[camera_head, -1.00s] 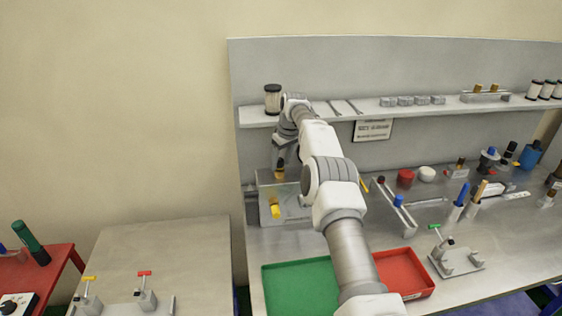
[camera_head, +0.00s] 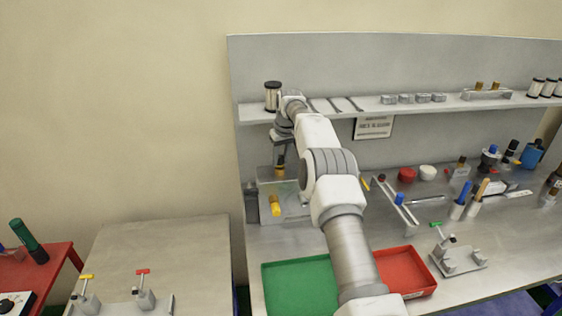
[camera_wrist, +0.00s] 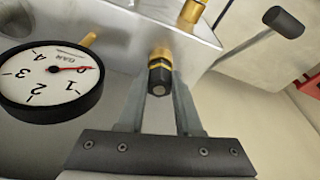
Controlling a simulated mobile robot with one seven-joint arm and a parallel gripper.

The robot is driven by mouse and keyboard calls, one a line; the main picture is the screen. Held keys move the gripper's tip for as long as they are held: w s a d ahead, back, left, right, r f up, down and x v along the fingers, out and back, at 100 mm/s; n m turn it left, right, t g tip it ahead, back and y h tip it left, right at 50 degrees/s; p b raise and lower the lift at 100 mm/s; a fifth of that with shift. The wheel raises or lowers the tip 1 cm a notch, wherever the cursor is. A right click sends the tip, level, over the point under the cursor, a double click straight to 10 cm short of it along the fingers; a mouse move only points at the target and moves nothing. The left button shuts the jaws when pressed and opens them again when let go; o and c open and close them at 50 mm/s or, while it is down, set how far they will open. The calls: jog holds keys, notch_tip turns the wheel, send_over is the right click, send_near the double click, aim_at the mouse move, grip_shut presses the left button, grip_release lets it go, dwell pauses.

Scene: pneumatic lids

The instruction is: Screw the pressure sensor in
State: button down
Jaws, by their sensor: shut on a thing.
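The pressure sensor (camera_wrist: 160,72), a brass body with a black end, is between the fingers of my gripper (camera_wrist: 158,97) in the wrist view. My gripper is shut on it. The sensor's brass end meets the grey metal block (camera_wrist: 130,25); I cannot tell how deep it sits in a port. In the head view my gripper (camera_head: 280,158) is above the block (camera_head: 293,204) at the left end of the bench, and the sensor (camera_head: 279,168) shows as a small yellow-brown piece under it.
A round gauge (camera_wrist: 45,88) stands close left of the fingers, its needle near 0. A brass fitting (camera_wrist: 193,10) and a dark-ended handle (camera_wrist: 284,22) are nearby. The shelf (camera_head: 345,110) runs behind my arm. Green (camera_head: 300,286) and red (camera_head: 405,272) trays lie in front.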

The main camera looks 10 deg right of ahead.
jog(key=m, duration=0.2)
jog(key=m+h+p, duration=0.1)
jog(key=m, duration=0.1)
jog(key=shift+a+r, duration=0.15)
jog(key=shift+m+p, duration=0.35)
jog(key=shift+m, duration=0.25)
jog(key=shift+a+f+m+h, duration=0.1)
jog(key=shift+f+m+h, duration=0.15)
jog(key=shift+m, duration=0.35)
jog(key=shift+r+m+h, duration=0.1)
jog(key=shift+m+h, duration=0.25)
jog(key=shift+m, duration=1.15)
jog(key=c, duration=0.5)
grip_release()
jog(key=shift+c, duration=0.9)
